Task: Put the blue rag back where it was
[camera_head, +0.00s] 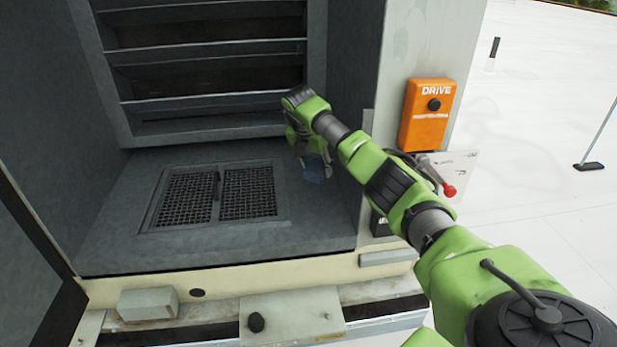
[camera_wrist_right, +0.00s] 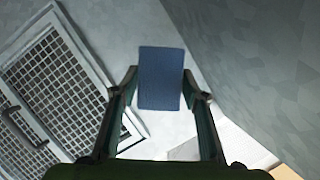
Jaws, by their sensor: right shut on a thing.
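The blue rag (camera_wrist_right: 161,78) shows as a flat blue rectangle between the fingers of my right gripper (camera_wrist_right: 160,90) in the right wrist view. My right gripper is shut on it, one finger at each side edge. In the head view the right gripper (camera_head: 314,166) is inside the grey cabinet, near its right wall, with the rag (camera_head: 314,173) below the fingers. I cannot tell whether the rag touches the cabinet floor (camera_head: 320,222). My left gripper is not in view.
A floor grate (camera_head: 248,193) with a handle lies left of the gripper; it also shows in the wrist view (camera_wrist_right: 52,90). Louvres (camera_head: 210,82) form the back. The right wall (camera_head: 347,90) is close. An orange DRIVE box (camera_head: 427,120) and a red-tipped lever (camera_head: 449,190) are outside.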

